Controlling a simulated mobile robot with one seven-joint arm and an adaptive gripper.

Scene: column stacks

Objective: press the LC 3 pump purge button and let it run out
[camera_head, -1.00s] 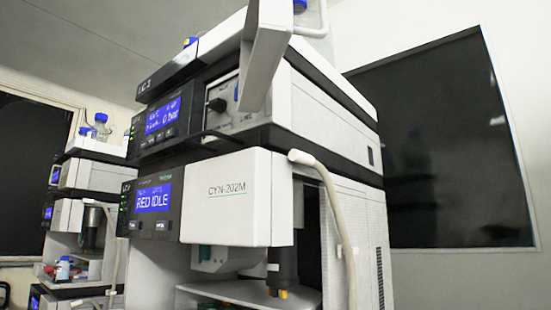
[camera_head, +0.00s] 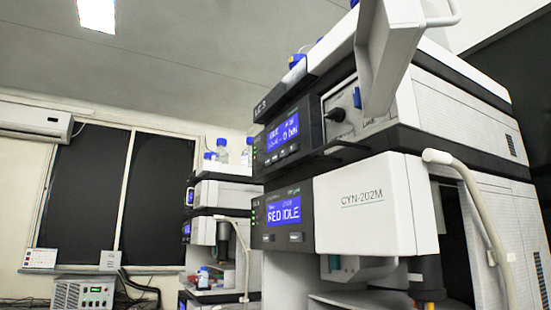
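The LC 3 stack fills the right half of the view, its dark label strip (camera_head: 262,108) near the top left edge. Below it is the pump module with a lit blue display (camera_head: 283,136); its small text seems to read IDLE and 0 bar. A row of small buttons (camera_head: 281,156) sits under this display; their labels are too small to read. A black knob (camera_head: 335,114) is on the pump's front, right of the display. My gripper is not in view.
A white panel (camera_head: 392,50) stands out from the upper stack. A pale hose (camera_head: 475,200) runs down the lower module. Another stack (camera_head: 215,190) with bottles on top stands farther back.

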